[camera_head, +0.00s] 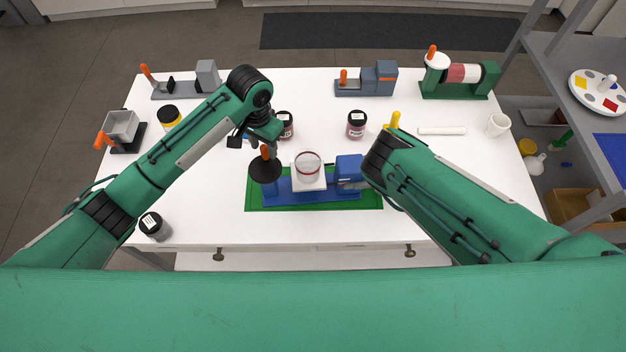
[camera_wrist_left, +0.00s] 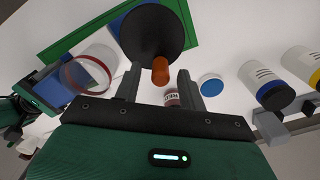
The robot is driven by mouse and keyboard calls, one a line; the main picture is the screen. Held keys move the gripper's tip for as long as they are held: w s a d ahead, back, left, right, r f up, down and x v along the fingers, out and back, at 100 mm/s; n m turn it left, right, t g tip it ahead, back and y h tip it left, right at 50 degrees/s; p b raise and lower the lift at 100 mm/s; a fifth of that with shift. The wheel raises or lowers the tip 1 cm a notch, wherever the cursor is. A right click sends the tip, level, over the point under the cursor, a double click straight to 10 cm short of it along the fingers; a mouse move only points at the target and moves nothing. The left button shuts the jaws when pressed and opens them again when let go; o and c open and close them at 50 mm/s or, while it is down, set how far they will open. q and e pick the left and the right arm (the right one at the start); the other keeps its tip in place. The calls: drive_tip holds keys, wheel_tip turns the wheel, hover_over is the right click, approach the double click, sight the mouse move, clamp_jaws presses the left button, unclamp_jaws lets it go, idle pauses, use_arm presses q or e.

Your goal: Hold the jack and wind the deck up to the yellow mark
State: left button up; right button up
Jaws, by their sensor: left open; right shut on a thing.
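The jack has a blue base (camera_head: 310,195) on a green mat (camera_head: 372,200) at the table's front. Its white deck (camera_head: 308,184) carries a clear jar with a red ring (camera_head: 308,165); the jar also shows in the left wrist view (camera_wrist_left: 88,72). At the jack's left end is a black handwheel (camera_head: 262,174) with an upright orange knob (camera_head: 265,152). My left gripper (camera_wrist_left: 158,82) is open, its fingers either side of the knob with gaps. My right gripper (camera_head: 362,181) is shut on the jack's blue end block (camera_head: 348,166), its fingertips partly hidden. I cannot make out the yellow mark.
Dark-red jars (camera_head: 285,126) (camera_head: 356,124) stand behind the jack. Other devices line the back edge, including a green roller machine (camera_head: 462,78). A white cup (camera_head: 497,124) stands at right.

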use_arm(q)
wheel_tip(320, 180, up, 10)
use_arm(e)
drive_tip(key=shift+f, duration=0.1)
use_arm(q)
drive_tip(key=shift+s+r, duration=0.1)
use_arm(e)
drive_tip(key=o, duration=1.3)
drive_tip(key=shift+d, duration=0.1)
drive_tip(key=shift+d, duration=0.2)
drive_tip(key=d, duration=0.7)
drive_tip(key=w+d+r, duration=0.1)
drive_tip(key=d, duration=0.3)
drive_tip(key=shift+d+r, duration=0.1)
drive_tip(key=shift+d, duration=0.1)
drive_tip(key=shift+s, duration=0.1)
